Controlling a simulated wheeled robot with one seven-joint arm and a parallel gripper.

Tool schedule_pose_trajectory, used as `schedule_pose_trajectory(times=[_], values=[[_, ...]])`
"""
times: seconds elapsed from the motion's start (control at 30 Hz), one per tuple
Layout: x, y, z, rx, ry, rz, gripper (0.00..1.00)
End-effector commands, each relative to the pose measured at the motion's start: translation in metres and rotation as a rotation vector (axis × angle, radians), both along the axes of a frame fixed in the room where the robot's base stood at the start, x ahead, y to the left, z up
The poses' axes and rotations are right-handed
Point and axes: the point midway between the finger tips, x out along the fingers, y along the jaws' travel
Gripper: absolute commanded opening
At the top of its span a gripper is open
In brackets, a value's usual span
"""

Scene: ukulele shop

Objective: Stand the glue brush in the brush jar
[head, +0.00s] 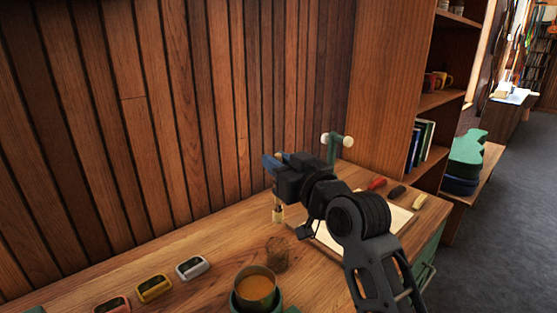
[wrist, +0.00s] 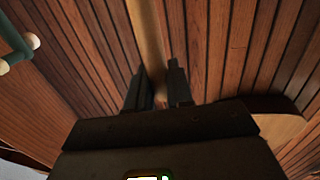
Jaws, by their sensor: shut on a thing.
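My gripper (head: 272,164) is above the wooden bench in the head view, shut on the glue brush (head: 278,212). The brush's lower end hangs below the gripper, roughly upright. In the wrist view its pale wooden handle (wrist: 149,40) runs between my two fingers (wrist: 158,90). A small brown, see-through jar (head: 277,254), which looks like the brush jar, stands on the bench nearer the camera than the brush. The brush appears outside the jar. The wrist hides part of the handle in the head view, and the jar cannot be made out in the wrist view.
A green pot with amber contents (head: 255,289) stands in front of the jar. Several small coloured cases, including a yellow one (head: 154,288), lie to the left. A green clamp with pale knobs (head: 335,146) stands behind my arm. A pale board (head: 399,219) and small tools lie to the right.

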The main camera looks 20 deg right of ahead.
Motion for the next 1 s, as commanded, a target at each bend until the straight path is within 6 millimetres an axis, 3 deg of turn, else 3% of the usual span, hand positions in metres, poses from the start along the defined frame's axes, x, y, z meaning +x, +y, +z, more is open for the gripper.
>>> schedule_pose_trajectory(times=[1.0], values=[[0.0,0.0,-0.076,0.001,-0.001,0.0,0.0]])
